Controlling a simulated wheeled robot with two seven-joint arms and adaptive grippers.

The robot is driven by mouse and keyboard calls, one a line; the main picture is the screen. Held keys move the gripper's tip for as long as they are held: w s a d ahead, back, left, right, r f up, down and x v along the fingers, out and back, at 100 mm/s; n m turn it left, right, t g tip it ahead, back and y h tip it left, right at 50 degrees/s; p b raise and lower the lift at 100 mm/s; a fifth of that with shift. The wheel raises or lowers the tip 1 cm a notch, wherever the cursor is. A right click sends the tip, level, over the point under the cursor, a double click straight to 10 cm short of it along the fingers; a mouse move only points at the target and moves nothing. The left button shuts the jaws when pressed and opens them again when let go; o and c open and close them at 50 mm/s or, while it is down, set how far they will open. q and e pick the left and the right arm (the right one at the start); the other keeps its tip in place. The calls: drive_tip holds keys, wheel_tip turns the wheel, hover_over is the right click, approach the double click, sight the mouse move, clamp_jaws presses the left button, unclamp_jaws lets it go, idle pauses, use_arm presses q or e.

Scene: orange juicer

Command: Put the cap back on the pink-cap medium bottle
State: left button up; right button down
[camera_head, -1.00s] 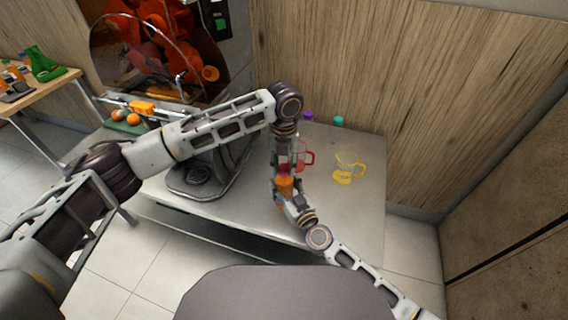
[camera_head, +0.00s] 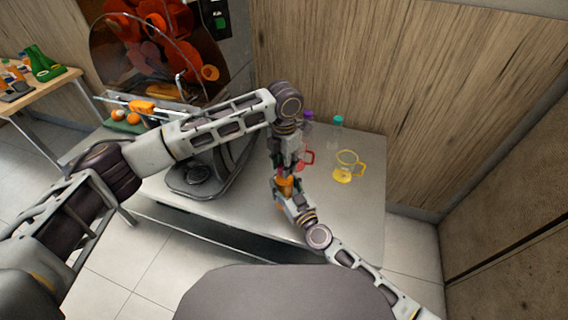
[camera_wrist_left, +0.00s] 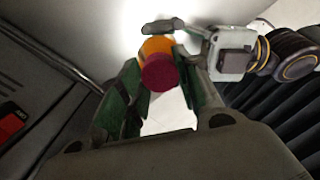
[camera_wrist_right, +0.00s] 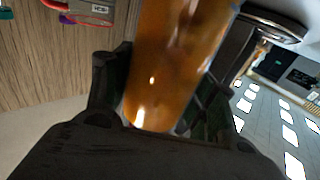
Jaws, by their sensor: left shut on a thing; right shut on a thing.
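The medium bottle (camera_head: 285,187), filled with orange juice, is held in front of me above the table's front part. My right gripper (camera_head: 283,192) is shut on it; it fills the middle of the right wrist view (camera_wrist_right: 180,60). My left gripper (camera_head: 287,166) is above the bottle and points down. It is shut on the pink cap (camera_wrist_left: 160,73), which shows dark pink between its fingers in the left wrist view. The orange bottle (camera_wrist_left: 157,46) shows just beyond the cap, roughly in line. I cannot tell whether cap and bottle touch.
A yellow-handled jug (camera_head: 343,172) and a red-handled jug (camera_head: 308,158) stand on the table (camera_head: 345,215). Bottles with a purple cap (camera_head: 307,115) and a teal cap (camera_head: 338,120) are at the back. The juicer (camera_head: 165,70) stands left. The table's right front is clear.

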use_arm(q)
drive_tip(key=shift+m, duration=0.7)
drive_tip(key=o, duration=0.6)
drive_tip(key=shift+o, duration=0.2)
drive_tip(key=shift+r, duration=0.15)
drive_tip(key=shift+r, duration=2.15)
drive_tip(key=shift+s+f, duration=0.1)
drive_tip(key=shift+f, duration=0.05)
drive_tip(key=shift+c, duration=0.4)
